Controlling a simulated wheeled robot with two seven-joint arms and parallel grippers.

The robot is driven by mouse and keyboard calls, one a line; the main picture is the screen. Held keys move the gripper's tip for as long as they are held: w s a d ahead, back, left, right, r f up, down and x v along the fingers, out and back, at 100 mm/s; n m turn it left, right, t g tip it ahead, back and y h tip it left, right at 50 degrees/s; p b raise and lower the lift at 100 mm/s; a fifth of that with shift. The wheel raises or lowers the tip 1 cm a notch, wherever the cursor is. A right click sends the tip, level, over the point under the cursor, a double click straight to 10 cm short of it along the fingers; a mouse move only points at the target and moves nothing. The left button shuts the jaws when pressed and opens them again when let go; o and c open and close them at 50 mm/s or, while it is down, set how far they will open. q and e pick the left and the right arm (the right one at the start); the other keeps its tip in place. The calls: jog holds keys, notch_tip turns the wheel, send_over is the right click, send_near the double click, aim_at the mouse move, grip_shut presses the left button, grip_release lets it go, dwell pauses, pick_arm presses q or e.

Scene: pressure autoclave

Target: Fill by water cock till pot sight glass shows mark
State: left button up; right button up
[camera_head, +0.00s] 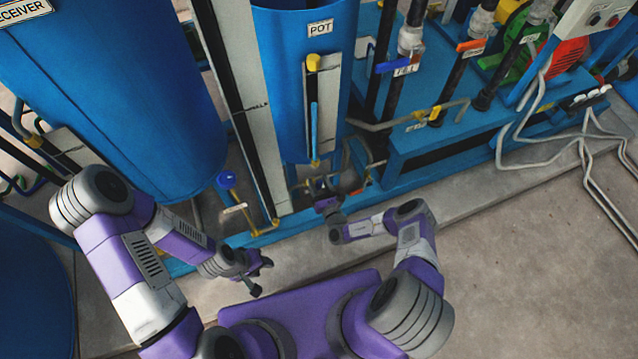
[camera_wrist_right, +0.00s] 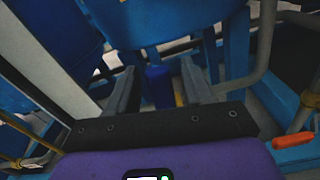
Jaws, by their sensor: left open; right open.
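The blue pot (camera_head: 275,90), labelled POT, stands at the centre of the head view. Its sight glass (camera_head: 313,110) is upright on the front, with a yellow cap on top and a light blue strip in its lower part; the exact level against a mark is too small to tell. My right gripper (camera_head: 328,202) is low below the pot. In the right wrist view its open fingers (camera_wrist_right: 158,85) stand on either side of a dark blue handle (camera_wrist_right: 158,92); contact cannot be told. I cannot tell which valve is the water cock. My left gripper (camera_head: 256,277) is open and empty, low at left.
A large blue receiver (camera_head: 120,90) fills the left. A valve with a blue knob (camera_head: 226,180) stands between it and the pot. Pipes with blue and orange levers (camera_head: 472,45) rise at right. A blue plinth frame (camera_head: 440,165) and concrete kerb border the floor.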

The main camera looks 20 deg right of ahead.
jog(key=s+p, duration=0.1)
jog(key=s, duration=0.6)
jog(key=shift+s+d+p, duration=0.3)
jog(key=shift+d, duration=0.15)
dwell(6.8)
